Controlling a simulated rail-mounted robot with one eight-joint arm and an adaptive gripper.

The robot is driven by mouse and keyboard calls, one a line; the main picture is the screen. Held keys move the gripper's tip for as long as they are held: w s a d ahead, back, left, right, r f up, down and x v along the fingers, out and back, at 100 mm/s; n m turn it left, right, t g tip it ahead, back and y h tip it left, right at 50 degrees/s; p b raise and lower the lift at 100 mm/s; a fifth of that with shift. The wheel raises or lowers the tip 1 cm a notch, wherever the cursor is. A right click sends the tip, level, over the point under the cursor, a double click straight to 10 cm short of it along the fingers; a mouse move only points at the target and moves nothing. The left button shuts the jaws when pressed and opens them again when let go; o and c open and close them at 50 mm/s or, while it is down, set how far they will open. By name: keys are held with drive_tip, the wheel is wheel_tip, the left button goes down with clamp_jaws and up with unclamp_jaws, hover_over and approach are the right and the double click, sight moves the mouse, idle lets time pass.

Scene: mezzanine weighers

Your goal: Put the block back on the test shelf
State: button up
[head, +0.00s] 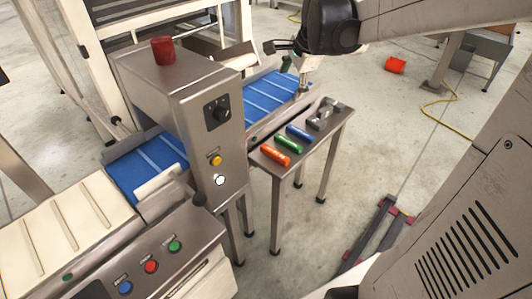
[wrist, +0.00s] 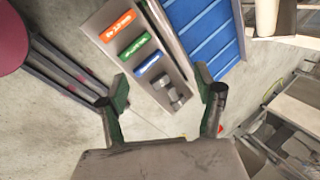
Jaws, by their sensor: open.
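The shelf (head: 307,147) is a narrow grey metal stand beside the blue conveyor. An orange block (head: 275,154), a green block (head: 288,143) and a blue block (head: 299,132) lie on it in a row, with grey metal pieces (head: 325,115) at its far end. The wrist view also shows the orange block (wrist: 117,25), green block (wrist: 136,45), blue block (wrist: 148,62) and grey pieces (wrist: 172,90). My gripper (head: 278,56) is open, its green-padded fingers wide apart, high near the far end of the belt. In the wrist view the space between the fingers (wrist: 162,82) holds nothing.
The blue belt (head: 267,94) runs through a steel housing (head: 185,95) with a red beacon (head: 163,50) on top. A pale bar (head: 158,182) lies on the near belt.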

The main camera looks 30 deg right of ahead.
drive_tip(key=s+a+f+n+t, duration=0.2)
drive_tip(key=s+a+n, duration=1.6)
drive_tip(key=s, duration=0.3)
drive_tip(key=shift+f, duration=0.15)
drive_tip(key=shift+s, duration=0.1)
drive_tip(key=shift+r+p, duration=0.85)
drive_tip(key=shift+p, duration=0.05)
